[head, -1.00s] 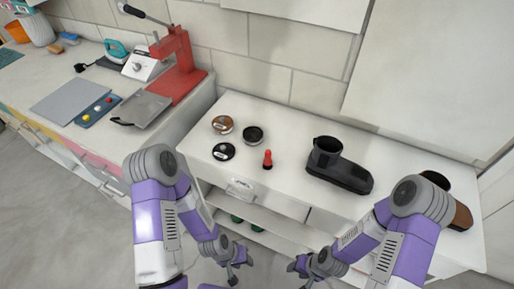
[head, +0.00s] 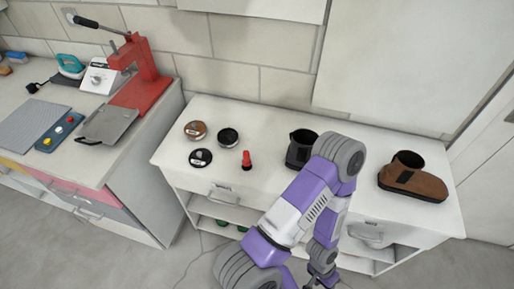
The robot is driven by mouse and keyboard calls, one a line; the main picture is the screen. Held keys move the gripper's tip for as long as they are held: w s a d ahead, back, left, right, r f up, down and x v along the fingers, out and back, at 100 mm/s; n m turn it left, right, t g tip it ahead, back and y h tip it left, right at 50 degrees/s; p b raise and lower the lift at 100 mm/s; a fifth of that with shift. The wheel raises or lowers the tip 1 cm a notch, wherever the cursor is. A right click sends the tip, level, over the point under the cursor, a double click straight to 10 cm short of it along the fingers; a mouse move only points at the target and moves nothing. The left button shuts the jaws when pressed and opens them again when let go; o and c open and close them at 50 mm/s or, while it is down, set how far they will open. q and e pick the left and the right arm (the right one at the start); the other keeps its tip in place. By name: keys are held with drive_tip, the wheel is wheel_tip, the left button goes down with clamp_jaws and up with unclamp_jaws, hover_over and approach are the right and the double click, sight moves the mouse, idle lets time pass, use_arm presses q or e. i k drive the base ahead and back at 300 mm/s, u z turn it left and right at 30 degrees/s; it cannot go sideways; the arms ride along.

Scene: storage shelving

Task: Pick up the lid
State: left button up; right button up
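A flat black disc (head: 200,158) with a pale label, which looks like the lid, lies on the white cabinet top at its left. A brown-topped round tin (head: 195,130) and a black round tin (head: 228,137) are just behind it, apart from it. My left gripper (head: 322,282) is at the bottom edge, in front of the cabinet and well to the right of the disc. Its fingers look spread and empty, though it is small and partly cut off. My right gripper is out of view.
A red-topped small bottle (head: 246,160) stands right of the disc. A black boot (head: 299,150) is partly hidden by my arm, and a brown shoe (head: 412,178) stands at the right. A counter with a red press (head: 140,75) is at the left.

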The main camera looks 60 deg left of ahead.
sight(200, 158)
drive_tip(key=z, duration=1)
drive_tip(key=k, duration=1.6)
drive_tip(key=u, duration=1.55)
